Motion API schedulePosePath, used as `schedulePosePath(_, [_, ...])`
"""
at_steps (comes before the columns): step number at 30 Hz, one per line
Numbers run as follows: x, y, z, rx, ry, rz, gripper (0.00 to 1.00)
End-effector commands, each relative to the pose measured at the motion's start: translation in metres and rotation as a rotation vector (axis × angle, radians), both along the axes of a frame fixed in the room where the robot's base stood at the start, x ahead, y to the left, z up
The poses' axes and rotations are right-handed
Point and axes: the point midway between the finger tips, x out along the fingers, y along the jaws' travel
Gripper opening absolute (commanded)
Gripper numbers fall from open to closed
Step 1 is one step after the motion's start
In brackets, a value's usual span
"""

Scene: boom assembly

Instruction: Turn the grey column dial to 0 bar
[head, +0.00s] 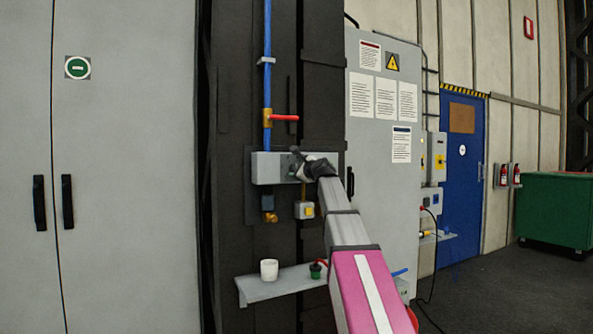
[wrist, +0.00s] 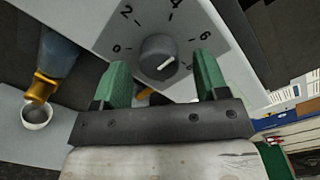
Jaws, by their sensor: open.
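The grey column dial (wrist: 158,54) is a round dark knob on a light grey plate (wrist: 100,38) marked 0, 2, 4 and 6. Its white pointer line lies on the lower right of the knob, on the side of the 6 and away from the 0. My gripper (wrist: 161,64) is open, its green fingers on either side of the knob with gaps visible. I cannot tell how far the tips are from the plate. In the head view my gripper (head: 298,161) is at the grey box (head: 266,168) on the dark column and hides the dial.
A blue pipe with a red-handled valve (head: 285,118) runs above the box. A brass tap (head: 269,216) and a yellow-button box (head: 305,210) hang below. A shelf (head: 252,291) holds a white cup (head: 269,268). A grey cabinet (head: 375,190) stands right.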

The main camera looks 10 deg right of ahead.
Motion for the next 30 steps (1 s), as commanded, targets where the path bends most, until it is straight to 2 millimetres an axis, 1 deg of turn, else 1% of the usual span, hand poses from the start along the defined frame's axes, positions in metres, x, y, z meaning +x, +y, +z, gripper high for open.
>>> schedulePosePath(1, [0.0080,0.0025,0.0007,0.000,0.001,0.001,0.67])
schedulePosePath(3, [0.0126,0.0047,0.0001,0.000,0.001,0.001,0.67])
schedulePosePath(12, [0.0145,0.0059,-0.0007,0.000,0.001,0.001,0.67])
schedulePosePath(13, [0.0144,0.0058,-0.0007,0.000,0.001,0.001,0.61])
schedulePosePath(14, [0.0144,0.0058,-0.0006,0.000,0.001,0.001,0.51])
schedulePosePath(15, [0.0144,0.0058,-0.0006,0.000,0.001,0.001,0.38])
schedulePosePath(17, [0.0143,0.0058,-0.0007,0.000,0.001,0.001,0.18])
schedulePosePath(25, [0.0141,0.0058,-0.0008,-0.012,-0.003,0.001,0.18])
schedulePosePath(30, [0.0140,0.0059,-0.0007,-0.060,-0.018,0.001,0.18])
